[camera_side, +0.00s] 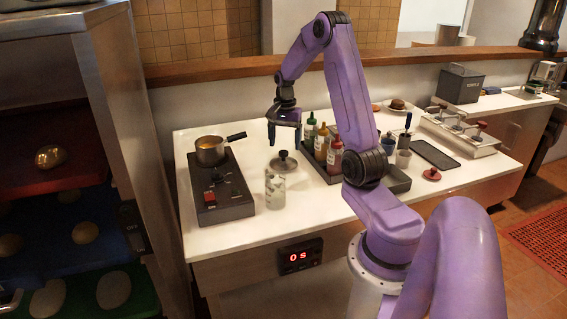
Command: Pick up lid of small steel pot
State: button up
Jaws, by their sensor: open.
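A small steel pot (211,150) with a dark handle stands on the black burner unit at the left of the counter. Its top is uncovered and shows orange contents. A grey round lid (284,161) with a dark knob lies on the white counter, right of the burner unit and just behind a glass jar. My gripper (285,142) is open and empty, pointing down. In the picture its fingertips are a little above the lid's knob. I cannot tell the exact height gap.
A glass jar (275,188) stands in front of the lid. Several sauce bottles (321,143) stand in a dark tray right of the lid. The burner unit (222,196) is to the left. The front counter (240,232) is clear.

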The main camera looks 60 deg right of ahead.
aim_at(283, 152)
jog(key=shift+w+f, duration=0.15)
jog(key=shift+f, duration=1.2)
jog(key=shift+w+f, duration=0.15)
jog(key=shift+f, duration=1.15)
jog(key=c, duration=1.4)
